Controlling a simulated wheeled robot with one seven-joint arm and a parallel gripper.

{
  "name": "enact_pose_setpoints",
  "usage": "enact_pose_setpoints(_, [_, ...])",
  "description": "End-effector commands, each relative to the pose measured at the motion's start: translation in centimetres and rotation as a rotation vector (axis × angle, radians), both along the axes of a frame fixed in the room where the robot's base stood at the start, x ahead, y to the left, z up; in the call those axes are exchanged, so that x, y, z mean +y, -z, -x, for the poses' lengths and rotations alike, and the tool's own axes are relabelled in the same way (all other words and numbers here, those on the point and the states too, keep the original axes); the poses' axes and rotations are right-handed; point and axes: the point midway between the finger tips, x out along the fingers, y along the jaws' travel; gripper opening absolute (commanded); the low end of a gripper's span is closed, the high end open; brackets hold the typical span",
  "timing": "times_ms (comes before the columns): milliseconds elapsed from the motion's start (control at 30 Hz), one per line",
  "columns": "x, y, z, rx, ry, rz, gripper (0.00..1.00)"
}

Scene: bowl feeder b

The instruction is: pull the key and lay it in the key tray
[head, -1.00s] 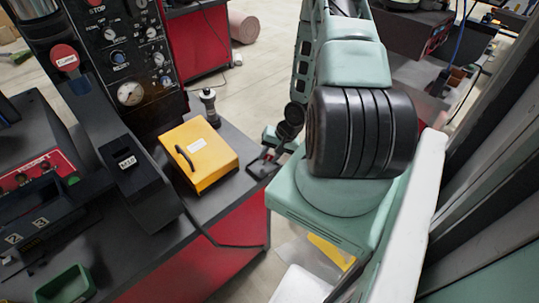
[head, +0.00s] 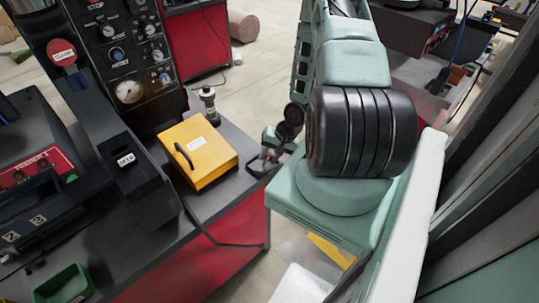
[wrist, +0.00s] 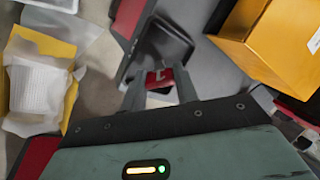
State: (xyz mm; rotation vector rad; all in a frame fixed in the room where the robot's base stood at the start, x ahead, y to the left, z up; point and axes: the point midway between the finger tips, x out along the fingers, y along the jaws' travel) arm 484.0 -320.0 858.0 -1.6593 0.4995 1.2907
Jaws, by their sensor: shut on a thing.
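My gripper (wrist: 160,84) is shut on the red key (wrist: 158,77), which has a white mark and shows between the two fingertips in the wrist view. The key tray (wrist: 172,38), a small dark tray with a raised rim, lies just beyond the fingertips in the wrist view. In the head view the key tray (head: 256,171) sits at the table's right corner. My gripper (head: 270,155) is over or at its far side there, with a bit of red at its tip. I cannot tell whether the key touches the tray.
A yellow box (head: 205,158) with a black handle stands left of the tray. A dark knobbed post (head: 208,105) stands behind it. A black control panel (head: 120,60) rises at the left. A green bin (head: 65,285) is at the lower left.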

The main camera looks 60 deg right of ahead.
Motion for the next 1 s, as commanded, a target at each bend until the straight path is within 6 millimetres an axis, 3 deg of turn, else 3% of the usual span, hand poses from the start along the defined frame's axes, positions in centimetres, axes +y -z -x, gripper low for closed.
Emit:
enact_pose_setpoints(133, [0.0,0.4,0.0,0.000,0.000,0.000,0.00])
enact_pose_setpoints(167, [0.0,0.3,0.0,0.000,0.000,0.000,0.38])
enact_pose_setpoints(233, [0.0,0.3,0.0,0.000,0.000,0.000,0.55])
enact_pose_setpoints(633, [-0.3,-0.6,0.5,0.003,0.005,-0.001,0.55])
enact_pose_setpoints(767, [-0.8,-2.5,1.2,0.001,0.004,0.002,0.55])
enact_pose_setpoints(1000, [-1.9,-7.4,3.0,-0.003,0.007,0.001,0.55])
